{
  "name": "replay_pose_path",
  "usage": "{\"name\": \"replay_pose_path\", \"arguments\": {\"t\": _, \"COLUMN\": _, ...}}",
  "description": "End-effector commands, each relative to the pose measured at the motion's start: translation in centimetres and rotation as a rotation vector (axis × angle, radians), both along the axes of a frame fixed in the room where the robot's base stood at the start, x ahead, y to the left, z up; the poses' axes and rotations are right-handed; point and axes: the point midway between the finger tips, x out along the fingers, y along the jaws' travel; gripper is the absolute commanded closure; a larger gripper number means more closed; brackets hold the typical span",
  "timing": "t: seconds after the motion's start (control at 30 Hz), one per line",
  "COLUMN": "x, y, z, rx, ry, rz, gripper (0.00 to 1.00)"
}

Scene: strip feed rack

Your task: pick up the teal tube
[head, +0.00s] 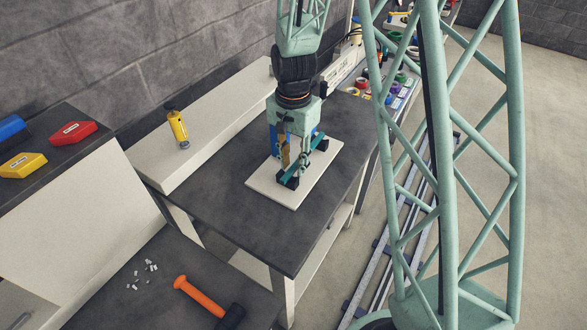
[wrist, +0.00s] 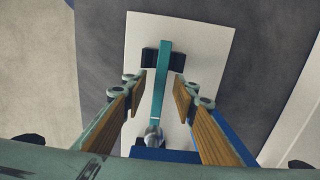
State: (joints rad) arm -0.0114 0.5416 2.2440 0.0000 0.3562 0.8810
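The teal tube (wrist: 161,85) is long and straight. It rests on a black support block (wrist: 148,58) at its far end, over a white board (wrist: 203,45). A silvery rounded piece (wrist: 153,135) shows at its near end. My gripper (wrist: 160,80) is open, its two wood-faced fingers one on each side of the tube, with a gap on both sides. In the head view my gripper (head: 291,163) points down over the white board (head: 268,189), and partly hides the tube. Whether the fingertips are level with the tube is hard to tell.
The board lies on a dark table (head: 225,205). An orange-handled hammer (head: 200,297) lies on a nearer bench. Coloured tape rolls (head: 362,84) are behind at right.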

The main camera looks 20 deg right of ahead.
Motion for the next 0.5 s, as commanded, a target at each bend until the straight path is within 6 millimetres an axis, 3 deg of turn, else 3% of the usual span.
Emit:
{"name": "replay_pose_path", "arguments": {"t": 0.1, "x": 0.01, "y": 0.01, "z": 0.01, "rx": 0.000, "ry": 0.000, "rz": 0.000, "gripper": 0.76}}
{"name": "replay_pose_path", "arguments": {"t": 0.37, "x": 0.00, "y": 0.00, "z": 0.01, "rx": 0.000, "ry": 0.000, "rz": 0.000, "gripper": 0.99}}
{"name": "replay_pose_path", "arguments": {"t": 0.5, "x": 0.01, "y": 0.00, "z": 0.02, "rx": 0.000, "ry": 0.000, "rz": 0.000, "gripper": 1.00}}
